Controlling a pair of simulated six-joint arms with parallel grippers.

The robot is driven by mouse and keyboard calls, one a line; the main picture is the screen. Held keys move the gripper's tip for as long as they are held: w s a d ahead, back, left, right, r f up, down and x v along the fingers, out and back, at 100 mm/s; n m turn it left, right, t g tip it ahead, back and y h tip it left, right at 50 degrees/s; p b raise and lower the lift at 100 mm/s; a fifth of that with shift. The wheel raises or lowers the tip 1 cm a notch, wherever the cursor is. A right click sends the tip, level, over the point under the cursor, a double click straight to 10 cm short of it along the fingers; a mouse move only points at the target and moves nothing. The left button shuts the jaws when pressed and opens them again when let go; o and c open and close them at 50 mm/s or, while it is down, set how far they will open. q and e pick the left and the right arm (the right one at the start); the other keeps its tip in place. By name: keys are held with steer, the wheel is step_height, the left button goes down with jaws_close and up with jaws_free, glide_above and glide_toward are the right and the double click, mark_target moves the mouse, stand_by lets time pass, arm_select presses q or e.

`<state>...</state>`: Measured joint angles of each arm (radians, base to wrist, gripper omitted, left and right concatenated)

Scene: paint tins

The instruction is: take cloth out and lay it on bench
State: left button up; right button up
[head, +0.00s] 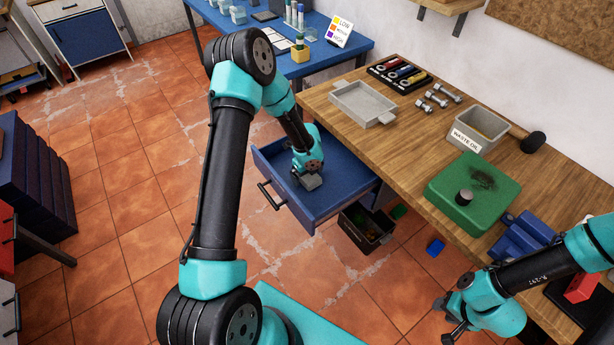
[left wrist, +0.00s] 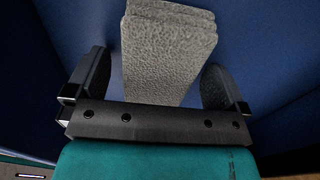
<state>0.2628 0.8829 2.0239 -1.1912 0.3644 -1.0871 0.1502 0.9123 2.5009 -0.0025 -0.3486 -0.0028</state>
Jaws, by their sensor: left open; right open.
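The cloth (head: 312,182) is a grey, folded, rough-textured pad lying in the open blue drawer (head: 344,184) under the wooden bench (head: 410,142). My left gripper (head: 306,173) reaches down into the drawer, right at the cloth. In the left wrist view the cloth (left wrist: 168,45) lies between the two open fingers of my left gripper (left wrist: 153,78), with a gap on each side. My right gripper (head: 448,316) is empty, in front of the bench at the lower right, far from the cloth.
A dark crate (head: 364,228) stands below the drawer. Bare wood lies mid-bench.

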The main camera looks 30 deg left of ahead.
arm_select(q)
steer(key=c, duration=1)
step_height(320, 180, up, 10)
stand_by(0.6)
